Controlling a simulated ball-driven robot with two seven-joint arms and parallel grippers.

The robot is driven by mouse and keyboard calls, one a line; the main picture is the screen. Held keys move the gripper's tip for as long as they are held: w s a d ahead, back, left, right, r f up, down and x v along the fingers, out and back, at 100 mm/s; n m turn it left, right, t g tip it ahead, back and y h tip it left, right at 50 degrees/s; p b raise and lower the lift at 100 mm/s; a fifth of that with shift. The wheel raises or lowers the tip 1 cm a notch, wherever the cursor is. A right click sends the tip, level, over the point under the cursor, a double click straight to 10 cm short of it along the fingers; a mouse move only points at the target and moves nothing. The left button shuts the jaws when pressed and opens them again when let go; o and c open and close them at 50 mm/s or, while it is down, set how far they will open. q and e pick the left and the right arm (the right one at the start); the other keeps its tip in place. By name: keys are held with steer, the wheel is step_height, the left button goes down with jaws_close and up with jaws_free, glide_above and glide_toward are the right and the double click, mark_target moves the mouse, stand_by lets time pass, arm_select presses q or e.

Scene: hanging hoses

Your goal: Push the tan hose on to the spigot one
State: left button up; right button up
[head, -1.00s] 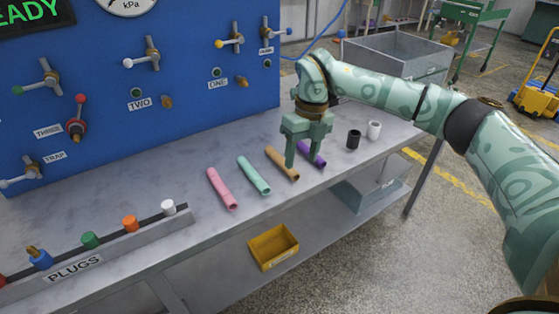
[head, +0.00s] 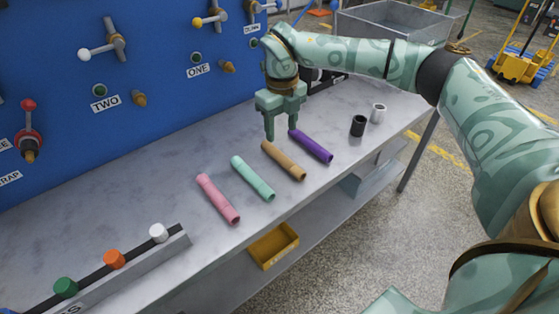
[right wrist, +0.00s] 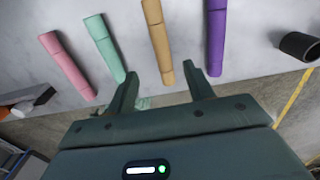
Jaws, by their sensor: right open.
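The tan hose (head: 284,161) lies on the grey bench between the mint and purple hoses. Spigot one (head: 228,67) is a short brass stub on the blue panel, beside the ONE label and bare. My right gripper (head: 282,132) points down by the hose's far end, on the panel side, open and empty. In the right wrist view the tan hose (right wrist: 157,40) lies in line with the gap between the fingers (right wrist: 160,72), one end reaching into that gap in the picture. I cannot tell the height of the fingertips. My left gripper is not in view.
The purple hose (head: 311,147) lies close on the right; the mint (head: 253,178) and pink (head: 218,198) hoses lie left. A plug rack (head: 180,240) runs along the front left. Bench between hoses and panel is clear.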

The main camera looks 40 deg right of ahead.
mark_target(282, 156)
step_height(282, 156, down, 4)
steer(key=shift+w+b, duration=0.15)
steer(key=shift+b, duration=0.3)
steer(key=shift+f, duration=0.4)
step_height(282, 156, down, 5)
steer(key=b, duration=0.2)
steer(key=shift+d+f+b, duration=0.15)
steer(key=shift+b, duration=0.25)
steer(key=shift+s, duration=0.2)
steer(key=c, duration=1.1)
